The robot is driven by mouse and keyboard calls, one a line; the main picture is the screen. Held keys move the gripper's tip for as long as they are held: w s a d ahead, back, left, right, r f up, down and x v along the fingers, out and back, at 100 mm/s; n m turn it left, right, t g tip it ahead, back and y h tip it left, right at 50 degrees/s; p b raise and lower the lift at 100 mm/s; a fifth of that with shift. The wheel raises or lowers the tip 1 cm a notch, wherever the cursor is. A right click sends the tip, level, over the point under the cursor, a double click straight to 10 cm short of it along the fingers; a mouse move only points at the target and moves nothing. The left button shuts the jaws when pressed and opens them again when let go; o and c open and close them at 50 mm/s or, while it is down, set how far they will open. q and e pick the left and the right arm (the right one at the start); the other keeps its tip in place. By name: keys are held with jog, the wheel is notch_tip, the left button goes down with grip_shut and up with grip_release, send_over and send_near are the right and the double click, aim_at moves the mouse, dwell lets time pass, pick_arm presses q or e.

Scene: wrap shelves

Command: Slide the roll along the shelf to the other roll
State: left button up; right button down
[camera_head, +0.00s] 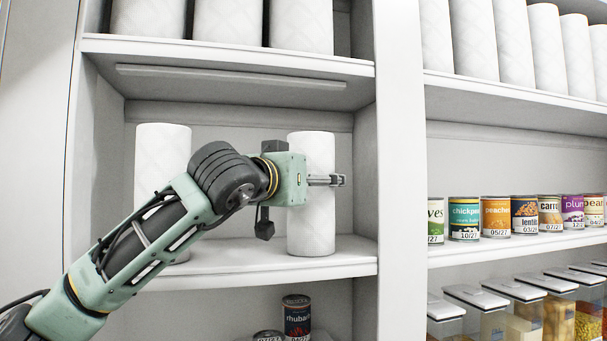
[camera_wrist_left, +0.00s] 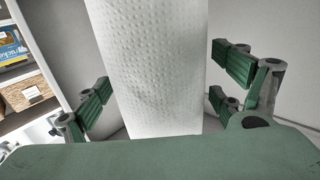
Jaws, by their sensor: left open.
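Two white rolls stand upright on the middle shelf (camera_head: 225,275). The left roll (camera_head: 163,150) is partly hidden behind my left arm. The right roll (camera_head: 311,235) stands near the right shelf wall. My left gripper (camera_head: 338,181) is open and reaches across the right roll at about mid-height, pointing right. In the left wrist view this roll (camera_wrist_left: 150,70) fills the middle, between the spread green fingers, with gaps visible on both sides. The far finger is hidden behind the roll in the head view. My right gripper is not in view.
More rolls (camera_head: 228,20) stand on the shelf above. Cans (camera_head: 297,315) stand on the shelf below. A white upright (camera_head: 400,150) divides this bay from one with cans (camera_head: 495,215) and clear boxes (camera_head: 510,320). Bare shelf lies between the two rolls.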

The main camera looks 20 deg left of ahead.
pick_arm(q)
jog(key=shift+w, duration=0.15)
jog(key=shift+c, duration=0.5)
jog(key=c, duration=1.2)
jog(key=shift+c, duration=0.2)
